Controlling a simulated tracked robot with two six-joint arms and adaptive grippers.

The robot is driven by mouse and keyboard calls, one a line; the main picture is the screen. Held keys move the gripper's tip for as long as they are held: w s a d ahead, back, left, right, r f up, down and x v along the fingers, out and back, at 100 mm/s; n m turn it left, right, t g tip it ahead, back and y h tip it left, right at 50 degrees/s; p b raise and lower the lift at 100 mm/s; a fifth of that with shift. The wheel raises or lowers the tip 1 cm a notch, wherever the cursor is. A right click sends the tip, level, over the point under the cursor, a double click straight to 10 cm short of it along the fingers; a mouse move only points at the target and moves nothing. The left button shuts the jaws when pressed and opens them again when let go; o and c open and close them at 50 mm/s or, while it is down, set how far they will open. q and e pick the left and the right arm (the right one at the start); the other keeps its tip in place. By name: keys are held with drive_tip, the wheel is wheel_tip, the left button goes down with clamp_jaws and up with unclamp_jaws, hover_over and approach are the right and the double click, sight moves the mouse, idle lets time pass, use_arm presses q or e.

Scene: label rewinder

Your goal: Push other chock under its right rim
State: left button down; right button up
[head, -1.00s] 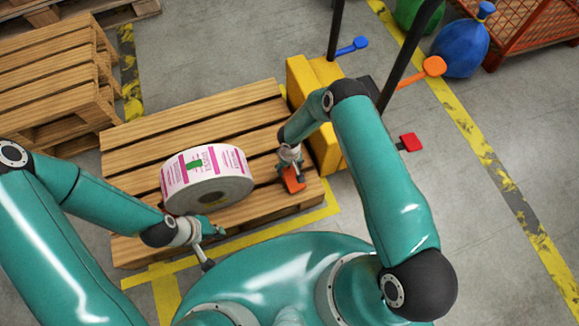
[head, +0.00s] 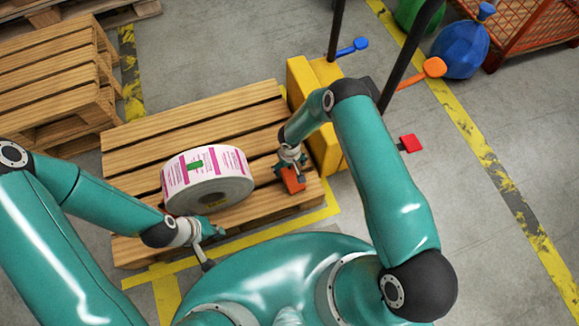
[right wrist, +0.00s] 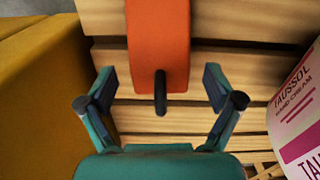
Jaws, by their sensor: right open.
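My right gripper (head: 290,163) is over the chock. In the right wrist view the chock (right wrist: 158,45) shows a dark peg (right wrist: 160,92) between my open, spread fingers, with clear space on both sides. The roll shows at the right edge there. My left gripper (head: 212,248) is low at the pallet's front edge, in front of the roll; its jaws are too small to read.
A yellow block-like body (head: 327,150) with dark posts stands close along the pallet's right side. Blue (head: 352,46), orange (head: 422,72) and red (head: 410,142) parts stick out near it. Stacked pallets (head: 50,75) stand at the upper left. The floor at the right is open.

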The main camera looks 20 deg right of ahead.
sight(291, 171)
wheel_tip(291, 171, up, 15)
drive_tip(key=p, duration=0.3)
drive_tip(key=s+a+r+m+y+p, duration=0.1)
drive_tip(key=s+r+m+y, duration=0.15)
drive_tip(key=s, duration=0.65)
drive_tip(key=s+a+r+m+y, duration=0.1)
drive_tip(key=s+r+y, duration=0.15)
drive_tip(key=s, duration=0.65)
wheel_tip(291, 171, up, 22)
drive_tip(key=h+p, duration=0.1)
drive_tip(key=p, duration=2)
drive_tip(key=shift+s+a+r+t+p, duration=0.15)
drive_tip(key=shift+s+t+p, duration=0.1)
drive_tip(key=shift+t+p, duration=0.1)
